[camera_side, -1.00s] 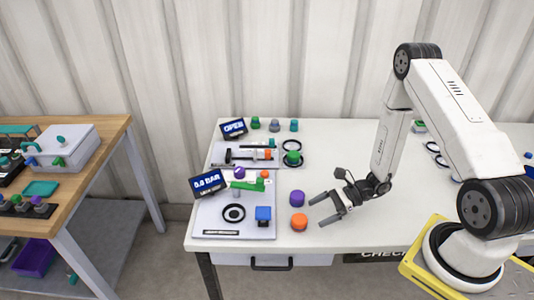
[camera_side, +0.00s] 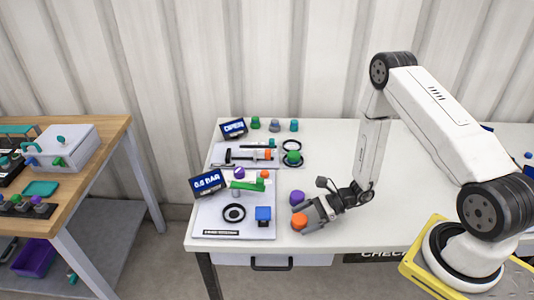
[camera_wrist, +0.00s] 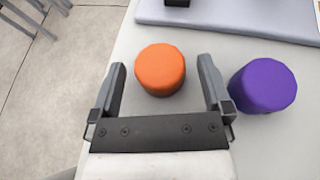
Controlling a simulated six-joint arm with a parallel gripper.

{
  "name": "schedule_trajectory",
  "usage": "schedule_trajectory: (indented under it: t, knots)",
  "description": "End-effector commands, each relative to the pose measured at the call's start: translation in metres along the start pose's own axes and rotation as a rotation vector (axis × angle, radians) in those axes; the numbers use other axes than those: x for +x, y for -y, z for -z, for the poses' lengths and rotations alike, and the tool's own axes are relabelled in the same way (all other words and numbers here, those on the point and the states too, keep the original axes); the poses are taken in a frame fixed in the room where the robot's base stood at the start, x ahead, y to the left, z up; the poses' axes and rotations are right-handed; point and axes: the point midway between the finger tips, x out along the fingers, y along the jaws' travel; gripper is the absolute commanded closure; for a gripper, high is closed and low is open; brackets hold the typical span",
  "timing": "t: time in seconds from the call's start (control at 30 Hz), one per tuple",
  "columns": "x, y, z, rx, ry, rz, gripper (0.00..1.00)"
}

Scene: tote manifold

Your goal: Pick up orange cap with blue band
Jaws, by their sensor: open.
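An orange cap (camera_side: 299,221) stands on the white table near its front edge. It also shows in the wrist view (camera_wrist: 160,70), and I see no blue band on it in either view. My gripper (camera_side: 304,217) is open and low at the cap. In the wrist view my gripper (camera_wrist: 162,68) has one finger on each side of the cap, with a gap on both sides. The cap sits level with the fingertips, and nothing is held.
A purple cap (camera_wrist: 263,86) stands close beside my right finger in the wrist view; it also shows in the side view (camera_side: 297,197). A grey panel (camera_side: 206,221) with a blue block (camera_side: 263,214) lies left of the caps. The table's front edge is near.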

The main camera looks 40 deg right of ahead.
Motion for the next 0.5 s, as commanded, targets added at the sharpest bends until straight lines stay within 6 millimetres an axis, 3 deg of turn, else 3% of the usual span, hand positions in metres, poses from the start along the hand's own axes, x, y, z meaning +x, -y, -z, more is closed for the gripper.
schedule_trajectory:
  t: [0.3,0.5]
  knots:
    - [-0.0004,0.0000,-0.0001,0.000,0.000,0.000,0.03]
    - [-0.0004,0.0001,-0.0001,0.000,0.000,0.000,0.67]
